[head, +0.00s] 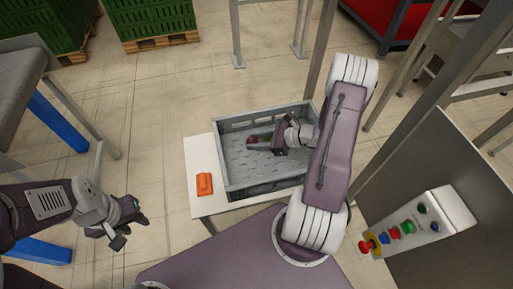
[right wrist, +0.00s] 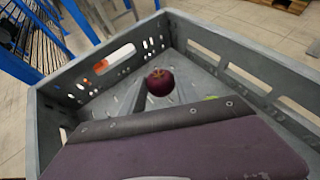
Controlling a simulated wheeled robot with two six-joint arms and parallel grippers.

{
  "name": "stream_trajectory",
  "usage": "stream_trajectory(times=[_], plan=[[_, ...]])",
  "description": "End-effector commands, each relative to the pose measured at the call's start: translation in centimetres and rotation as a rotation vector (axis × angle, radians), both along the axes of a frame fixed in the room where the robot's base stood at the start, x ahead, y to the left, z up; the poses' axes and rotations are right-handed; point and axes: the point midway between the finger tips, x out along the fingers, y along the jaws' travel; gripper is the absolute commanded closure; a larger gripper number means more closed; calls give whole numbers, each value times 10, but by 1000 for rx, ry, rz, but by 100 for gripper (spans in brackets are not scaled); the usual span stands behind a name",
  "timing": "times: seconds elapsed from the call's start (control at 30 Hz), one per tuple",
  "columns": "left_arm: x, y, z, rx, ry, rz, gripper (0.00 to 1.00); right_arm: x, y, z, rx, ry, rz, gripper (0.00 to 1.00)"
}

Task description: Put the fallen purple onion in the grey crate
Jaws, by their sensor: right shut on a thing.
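The purple onion (right wrist: 159,81) is round and dark with a pale stem end. It is at the fingertips of my right gripper (head: 257,147), inside the walls of the grey crate (head: 237,190). The gripper is shut on it; the onion also shows in the head view (head: 251,140). Whether the onion touches the crate floor I cannot tell. The crate's walls also show in the right wrist view (right wrist: 48,125). My left gripper (head: 127,229) is empty, with its fingers apart, above the floor left of the crate.
The crate stands on a white table (head: 202,160), with an orange object (head: 204,184) beside it. A control box (head: 420,220) with coloured buttons is at the right. Green crates (head: 150,18) on pallets stand at the back left. A conveyor (head: 18,85) is at the left.

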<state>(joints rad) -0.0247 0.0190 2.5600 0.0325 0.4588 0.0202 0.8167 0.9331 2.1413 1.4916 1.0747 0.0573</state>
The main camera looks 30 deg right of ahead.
Motion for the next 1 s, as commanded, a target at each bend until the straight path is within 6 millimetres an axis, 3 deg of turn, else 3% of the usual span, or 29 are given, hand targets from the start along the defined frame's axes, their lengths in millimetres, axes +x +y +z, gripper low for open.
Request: stream_trajectory(times=[0.2,0.6,0.63,0.7,1.0], plan=[[0,0,-12,0,0,0,64,-1,0,-37,2,3,0,100],[0,0,-15,0,0,0,64,-1,0,-44,1,1,0,100],[0,0,-14,0,0,0,64,-1,0,-43,1,1,0,57],[0,0,-14,0,0,0,64,-1,0,-42,1,1,0,41],[0,0,-12,0,0,0,64,-1,0,-40,1,1,0,41]])
